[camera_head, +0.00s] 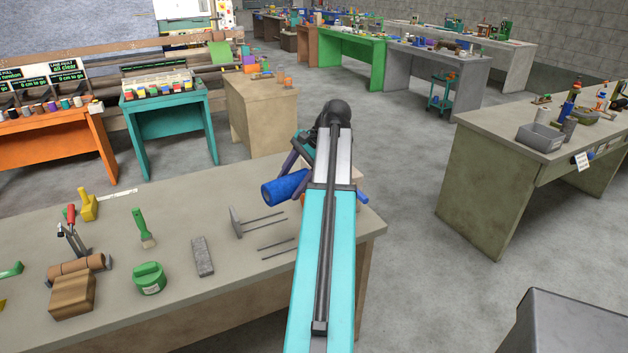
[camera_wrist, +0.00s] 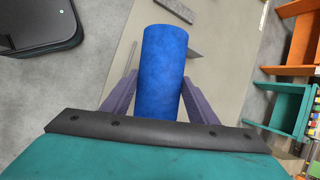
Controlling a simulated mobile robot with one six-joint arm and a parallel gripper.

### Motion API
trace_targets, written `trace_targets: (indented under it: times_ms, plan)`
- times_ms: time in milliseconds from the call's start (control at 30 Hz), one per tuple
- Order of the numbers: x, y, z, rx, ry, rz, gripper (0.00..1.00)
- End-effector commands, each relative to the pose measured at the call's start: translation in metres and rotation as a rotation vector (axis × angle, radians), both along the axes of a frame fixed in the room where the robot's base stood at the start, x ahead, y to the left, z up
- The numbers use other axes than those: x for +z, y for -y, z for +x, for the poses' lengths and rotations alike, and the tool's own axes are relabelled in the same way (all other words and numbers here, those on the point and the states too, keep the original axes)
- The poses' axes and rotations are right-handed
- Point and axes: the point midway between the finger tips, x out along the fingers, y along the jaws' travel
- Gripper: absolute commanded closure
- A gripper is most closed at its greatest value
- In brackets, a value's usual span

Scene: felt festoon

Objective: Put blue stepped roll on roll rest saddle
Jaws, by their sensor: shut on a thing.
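The blue stepped roll (camera_head: 285,188) is held in my gripper (camera_head: 300,165), above the far right part of the near table (camera_head: 190,250). In the wrist view the blue roll (camera_wrist: 164,70) lies between the two purple fingers of my gripper (camera_wrist: 156,98), which are shut on it. My arm hides part of the roll and the table behind it in the head view. I cannot tell for certain which thing is the roll rest saddle. A grey upright plate with thin rods (camera_head: 237,221) stands on the table left of my arm.
On the near table are a grey block (camera_head: 202,256), a green tub (camera_head: 149,278), a green brush (camera_head: 143,228), a brown block (camera_head: 72,296) and a brown roll (camera_head: 76,265). Open floor (camera_head: 420,265) lies between.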

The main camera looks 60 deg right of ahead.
Motion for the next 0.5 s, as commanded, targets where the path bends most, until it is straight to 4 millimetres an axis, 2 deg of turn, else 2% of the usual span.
trace_targets:
  times_ms: [200, 500]
  plan:
    - [-0.011, -0.04, 0.052, 0.097, 0.0, 0.002, 0.84]
    - [-0.026, -0.106, 0.118, 0.236, 0.001, 0.001, 0.84]
